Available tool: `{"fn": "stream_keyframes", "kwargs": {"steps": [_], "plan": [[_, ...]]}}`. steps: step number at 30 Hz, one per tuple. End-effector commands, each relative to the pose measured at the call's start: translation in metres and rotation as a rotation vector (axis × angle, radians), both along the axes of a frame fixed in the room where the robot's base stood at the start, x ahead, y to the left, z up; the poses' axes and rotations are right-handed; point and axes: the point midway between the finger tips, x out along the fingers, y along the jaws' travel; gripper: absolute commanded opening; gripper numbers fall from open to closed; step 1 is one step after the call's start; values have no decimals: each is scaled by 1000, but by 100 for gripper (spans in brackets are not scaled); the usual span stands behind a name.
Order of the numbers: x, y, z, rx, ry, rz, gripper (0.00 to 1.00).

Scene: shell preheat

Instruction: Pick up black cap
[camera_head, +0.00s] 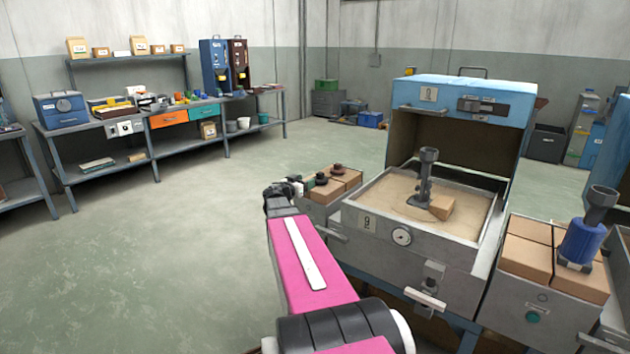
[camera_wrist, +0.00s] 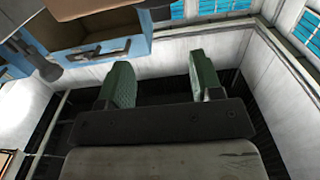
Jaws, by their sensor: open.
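Two small dark knob-like pieces sit on the brown blocks in the left tray of the furnace bench: a nearer one (camera_head: 321,180) and a farther one (camera_head: 338,169). Either may be the black cap; they are too small to tell apart by colour. My gripper shows in the wrist view (camera_wrist: 160,80) with its two green-padded fingers wide apart and nothing between them. In the head view, the dark end of my arm is just left of the left tray; the fingers cannot be made out clearly there. The wrist view shows no cap.
The left tray (camera_head: 317,212) adjoins an open furnace (camera_head: 470,258) with a sand bed, a dark upright post (camera_head: 426,180) and a brown block (camera_head: 442,207). A blue cylinder (camera_head: 582,243) stands on the right blocks. A cluttered workbench (camera_head: 185,143) is far left. Floor left is clear.

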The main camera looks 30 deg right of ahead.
Motion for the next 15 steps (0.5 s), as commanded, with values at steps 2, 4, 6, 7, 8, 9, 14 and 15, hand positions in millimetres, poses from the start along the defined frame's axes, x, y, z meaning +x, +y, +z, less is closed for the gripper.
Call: {"fn": "stream_keyframes", "kwargs": {"steps": [2,4,6,7,8,9,14,15], "plan": [[7,-13,-1,0,1,-2,60],[11,-23,-1,0,1,-2,60],[14,-30,-1,0,1,-2,60],[15,-33,-1,0,1,-2,60],[15,-34,-1,0,2,-1,60],[16,-36,-1,0,2,-1,60],[22,-46,-3,0,2,-1,60],[25,-50,-4,0,2,-1,60]]}}
